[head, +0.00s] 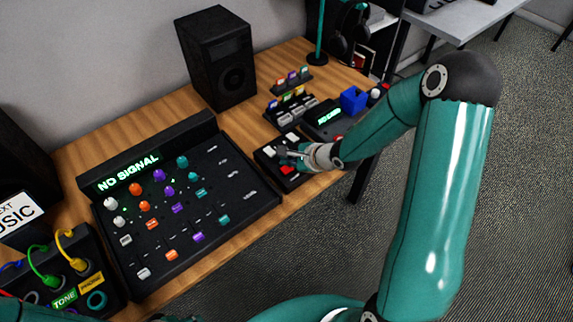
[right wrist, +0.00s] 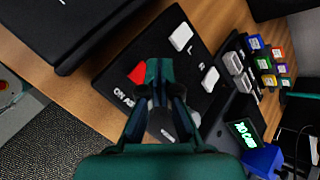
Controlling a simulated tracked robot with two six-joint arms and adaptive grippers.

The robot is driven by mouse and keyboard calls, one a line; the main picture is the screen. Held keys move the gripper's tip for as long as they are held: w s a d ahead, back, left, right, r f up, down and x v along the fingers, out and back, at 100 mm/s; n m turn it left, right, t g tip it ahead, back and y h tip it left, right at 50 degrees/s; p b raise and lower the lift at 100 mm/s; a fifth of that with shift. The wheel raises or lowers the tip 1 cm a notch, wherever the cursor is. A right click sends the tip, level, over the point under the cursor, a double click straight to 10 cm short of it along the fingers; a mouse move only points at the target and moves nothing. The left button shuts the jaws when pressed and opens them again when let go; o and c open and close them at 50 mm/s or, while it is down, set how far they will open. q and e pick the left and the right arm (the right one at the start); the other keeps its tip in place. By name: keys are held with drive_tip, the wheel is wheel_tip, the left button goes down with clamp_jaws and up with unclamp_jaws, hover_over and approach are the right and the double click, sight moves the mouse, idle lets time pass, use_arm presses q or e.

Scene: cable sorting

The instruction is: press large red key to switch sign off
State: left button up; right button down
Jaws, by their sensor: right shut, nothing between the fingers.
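The large red key (head: 287,169) sits at the front of a small black key box (head: 262,165) on the wooden desk. In the right wrist view the red key (right wrist: 137,74) lies just left of my fingertips, beside white lettering that seems to read "ON AIR". My right gripper (head: 285,155) is shut and empty, over the key box; its fingertips also show in the right wrist view (right wrist: 159,68). They partly cover the key's edge; I cannot tell whether they touch it. No lit on-air sign shows. My left gripper is out of view.
Two white keys (right wrist: 181,37) share the box. A mixer (head: 180,225) with a "NO SIGNAL" display stands to its left. A device with a small green display (head: 328,116) and a blue block (head: 353,99) stand at its right. A black speaker (head: 217,60) stands behind.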

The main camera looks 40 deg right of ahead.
sight(288, 170)
drive_tip(key=shift+r+p, duration=2.6)
drive_tip(key=shift+p, duration=0.25)
drive_tip(key=shift+f, duration=0.1)
